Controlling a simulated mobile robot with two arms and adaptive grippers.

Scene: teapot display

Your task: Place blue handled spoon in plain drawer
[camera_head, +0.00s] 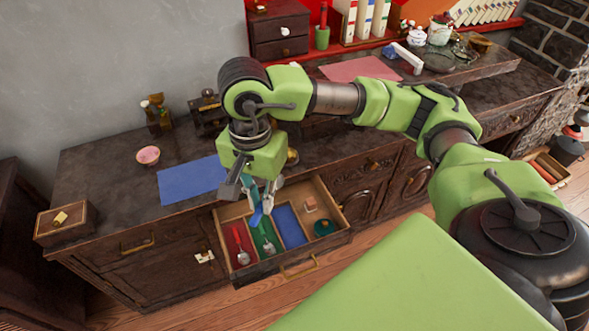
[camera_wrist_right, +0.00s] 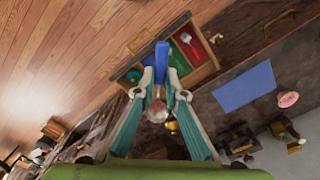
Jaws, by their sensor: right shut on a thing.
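My right gripper (camera_head: 262,197) is shut on a blue handled spoon (camera_head: 256,217) and holds it above the open drawer (camera_head: 322,203). The wrist view shows the gripper (camera_wrist_right: 162,95) with the spoon's blue handle (camera_wrist_right: 161,56) pointing away and its silver bowl (camera_wrist_right: 157,111) nearer the wrist. The drawer (camera_wrist_right: 204,72) has a light wood inside with a red, a green and a blue lined section. A red handled spoon (camera_head: 240,244) lies in the red section and a green handled spoon (camera_head: 266,238) in the green one. The blue section (camera_head: 290,227) looks empty. My left gripper is not in view.
The drawer's right part holds a teal round thing (camera_head: 324,227) and a small block (camera_head: 310,204). Figurines stand behind.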

